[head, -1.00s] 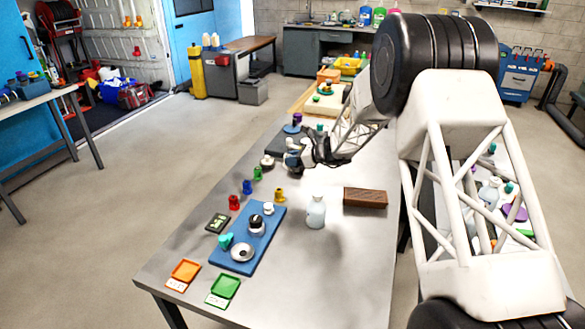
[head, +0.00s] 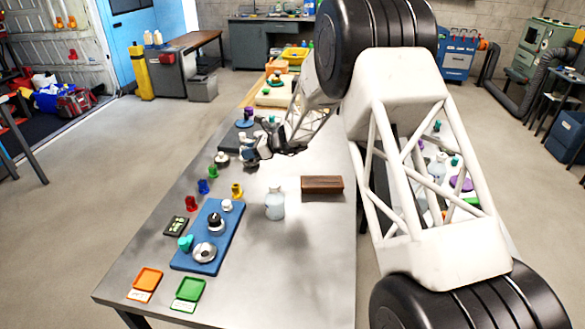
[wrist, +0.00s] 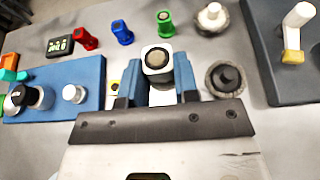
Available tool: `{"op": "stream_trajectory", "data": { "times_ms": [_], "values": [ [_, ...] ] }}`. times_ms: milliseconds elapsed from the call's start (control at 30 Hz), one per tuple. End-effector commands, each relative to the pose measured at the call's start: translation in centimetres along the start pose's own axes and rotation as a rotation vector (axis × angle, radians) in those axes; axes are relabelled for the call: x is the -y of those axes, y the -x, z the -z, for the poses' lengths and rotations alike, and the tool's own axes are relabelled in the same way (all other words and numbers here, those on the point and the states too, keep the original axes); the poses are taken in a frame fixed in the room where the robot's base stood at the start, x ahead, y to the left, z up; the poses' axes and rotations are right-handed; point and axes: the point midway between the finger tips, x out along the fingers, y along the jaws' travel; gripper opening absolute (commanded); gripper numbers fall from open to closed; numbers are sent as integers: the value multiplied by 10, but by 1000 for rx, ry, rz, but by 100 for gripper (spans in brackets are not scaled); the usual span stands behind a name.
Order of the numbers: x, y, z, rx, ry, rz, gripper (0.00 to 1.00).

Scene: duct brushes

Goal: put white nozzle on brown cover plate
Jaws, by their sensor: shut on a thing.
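The white nozzle (wrist: 157,60), a squarish white body with a dark round end, sits between the blue fingers of my gripper (wrist: 158,82) in the wrist view. My gripper is shut on it. In the head view my gripper (head: 250,157) is over the table's middle, and the nozzle is hard to make out there. I cannot surely identify the brown cover plate. A dark round plate with a black centre (wrist: 225,78) lies right of the held nozzle in the wrist view. Beyond it, a white piece (wrist: 212,15) stands on another dark round base.
Red (wrist: 85,38), blue (wrist: 122,32) and green (wrist: 164,22) nozzles stand in a row. A blue tray (head: 222,232) holds several parts. A bottle (head: 275,204) and a brown block (head: 322,184) stand nearby. A dark grey board (wrist: 275,60) is at the right. The table's front right is clear.

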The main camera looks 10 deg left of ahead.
Motion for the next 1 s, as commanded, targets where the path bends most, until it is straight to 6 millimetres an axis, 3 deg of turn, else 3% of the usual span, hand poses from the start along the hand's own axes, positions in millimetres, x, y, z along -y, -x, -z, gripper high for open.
{"op": "stream_trajectory", "data": {
  "times_ms": [167,433,800,1000],
  "values": [
    [-6,30,13,-3,-1,3,5],
    [-28,104,46,-12,3,7,5],
    [-83,209,96,-14,3,6,5],
    [-119,256,118,-8,1,6,5]
  ]
}}
